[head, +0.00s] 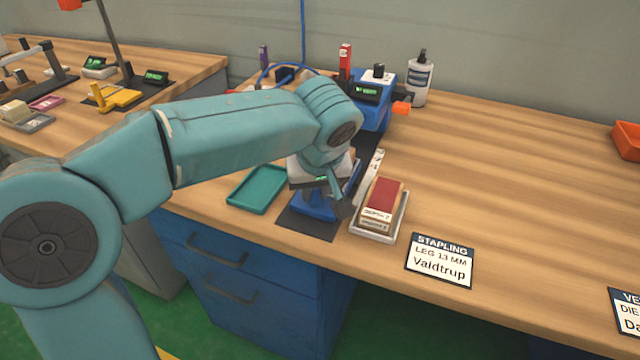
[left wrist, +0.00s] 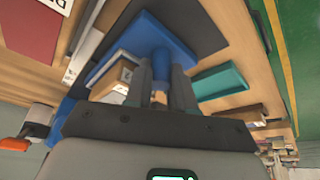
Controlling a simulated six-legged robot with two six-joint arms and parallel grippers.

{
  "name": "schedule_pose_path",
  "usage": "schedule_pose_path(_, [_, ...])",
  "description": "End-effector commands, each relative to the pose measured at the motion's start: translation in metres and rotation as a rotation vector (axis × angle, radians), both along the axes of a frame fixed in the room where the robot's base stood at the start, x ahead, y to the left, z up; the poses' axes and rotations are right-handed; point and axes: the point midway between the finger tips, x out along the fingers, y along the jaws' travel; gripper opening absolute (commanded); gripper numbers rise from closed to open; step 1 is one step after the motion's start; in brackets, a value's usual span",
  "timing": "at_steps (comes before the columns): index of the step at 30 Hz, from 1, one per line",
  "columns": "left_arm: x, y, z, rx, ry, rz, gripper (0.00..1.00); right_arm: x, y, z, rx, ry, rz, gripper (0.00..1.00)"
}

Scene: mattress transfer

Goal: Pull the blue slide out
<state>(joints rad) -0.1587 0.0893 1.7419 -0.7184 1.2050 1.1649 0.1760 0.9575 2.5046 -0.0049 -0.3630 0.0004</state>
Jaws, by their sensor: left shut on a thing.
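The blue slide (head: 312,206) lies on a dark mat (head: 305,224) near the table's front edge, in front of the blue stapling machine (head: 372,112). My left gripper (head: 330,192) is low over the slide, pointing down, with its arm covering part of it. In the left wrist view, the gripper's fingers (left wrist: 166,90) are closed on the blue slide (left wrist: 148,38) at its raised part. The exact contact is partly hidden by the fingers. My right gripper is in neither view.
A teal tray (head: 258,189) is left of the slide. A light tray (head: 398,226) with a red-topped box (head: 383,195) is close on its right. A "STAPLING" card (head: 440,262) lies further right. A white bottle (head: 419,78) stands behind. The table's right side is mostly clear.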

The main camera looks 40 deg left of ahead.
Motion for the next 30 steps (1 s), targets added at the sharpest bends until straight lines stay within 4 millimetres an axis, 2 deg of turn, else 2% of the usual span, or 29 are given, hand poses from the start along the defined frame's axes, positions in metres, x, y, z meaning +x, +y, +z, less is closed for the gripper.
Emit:
schedule_pose_path(1, [-0.006,-0.002,-0.002,0.0,-0.003,-0.001,0.0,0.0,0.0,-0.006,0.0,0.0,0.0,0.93])
schedule_pose_path(7, [-0.022,-0.005,-0.001,-0.001,-0.002,-0.001,0.0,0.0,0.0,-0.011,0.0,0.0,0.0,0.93])
schedule_pose_path(21, [-0.031,-0.007,-0.001,-0.001,0.005,0.001,0.0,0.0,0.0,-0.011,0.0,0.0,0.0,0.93])
schedule_pose_path(22, [-0.031,-0.007,-0.001,0.0,0.005,0.002,0.3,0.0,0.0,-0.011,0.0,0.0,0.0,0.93])
schedule_pose_path(23, [-0.031,-0.008,-0.001,-0.001,0.005,0.001,0.34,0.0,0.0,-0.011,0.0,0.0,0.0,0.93])
schedule_pose_path(30, [-0.03,-0.007,0.0,0.0,0.003,0.001,0.34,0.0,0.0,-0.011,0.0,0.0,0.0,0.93])
